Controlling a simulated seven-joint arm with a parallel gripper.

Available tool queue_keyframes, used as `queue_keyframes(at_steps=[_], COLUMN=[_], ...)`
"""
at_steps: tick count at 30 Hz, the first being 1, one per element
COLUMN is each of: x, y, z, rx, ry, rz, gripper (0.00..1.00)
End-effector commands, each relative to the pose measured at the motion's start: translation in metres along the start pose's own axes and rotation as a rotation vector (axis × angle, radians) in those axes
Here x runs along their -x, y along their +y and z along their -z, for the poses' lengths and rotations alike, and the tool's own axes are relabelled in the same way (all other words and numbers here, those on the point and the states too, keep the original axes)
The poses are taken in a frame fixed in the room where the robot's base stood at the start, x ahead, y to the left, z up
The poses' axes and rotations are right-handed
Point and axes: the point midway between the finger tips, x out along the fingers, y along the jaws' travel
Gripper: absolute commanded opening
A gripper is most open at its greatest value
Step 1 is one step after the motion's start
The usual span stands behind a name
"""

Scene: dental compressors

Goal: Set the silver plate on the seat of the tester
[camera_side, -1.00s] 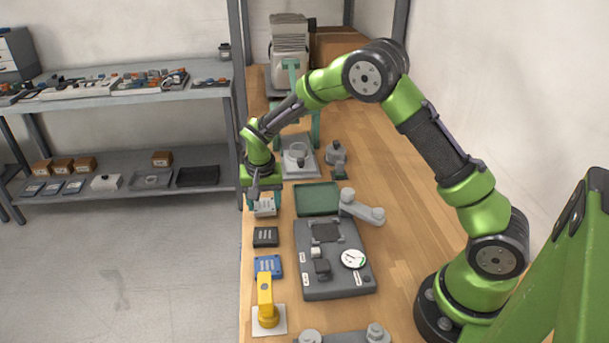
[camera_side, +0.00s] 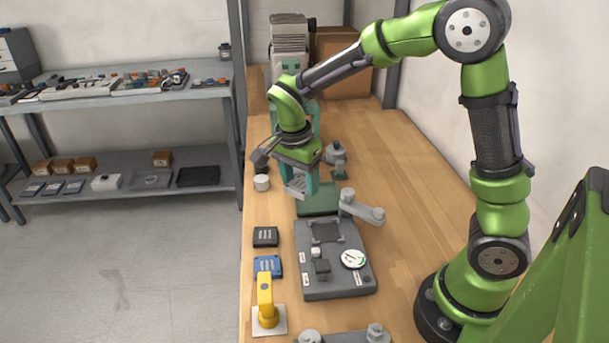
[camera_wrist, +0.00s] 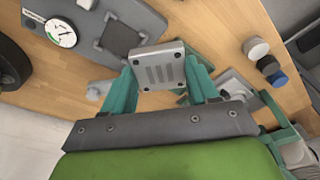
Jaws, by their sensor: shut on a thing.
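The silver plate (camera_side: 296,187) is held up off the bench, in front of the green tray in the side view. In the wrist view the silver plate (camera_wrist: 158,68) lies flat between two teal fingers of my gripper (camera_wrist: 160,72), with slots and corner dots showing on its face. My gripper also shows in the side view (camera_side: 303,183), shut on the plate. The tester (camera_side: 335,278) is a grey base with a dial gauge. Its seat (camera_side: 326,232), a dark square between small corner posts, is empty; the seat also shows in the wrist view (camera_wrist: 121,38), beyond the plate.
A grey lever arm (camera_side: 362,208) stands beside the tester's back edge. The green tray (camera_side: 318,203) is behind the tester. A black plate (camera_side: 265,237), a blue plate (camera_side: 268,264) and a yellow handle (camera_side: 266,296) line the left edge. The bench right of the tester is clear.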

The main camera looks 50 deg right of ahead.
Motion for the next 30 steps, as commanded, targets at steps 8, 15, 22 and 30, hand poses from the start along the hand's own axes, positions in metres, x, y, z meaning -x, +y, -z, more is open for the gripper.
queue_keyframes(at_steps=[8, 15, 22, 30], x=[-0.013, -0.019, -0.029, -0.055], y=[0.056, 0.066, 0.067, 0.066], z=[0.000, 0.000, -0.002, -0.005], rx=[-0.552, -0.798, -0.826, -0.825], ry=[-0.001, 0.000, 0.001, 0.001], rz=[-0.084, -0.120, -0.126, -0.126], gripper=[0.25, 0.25, 0.25, 0.25])
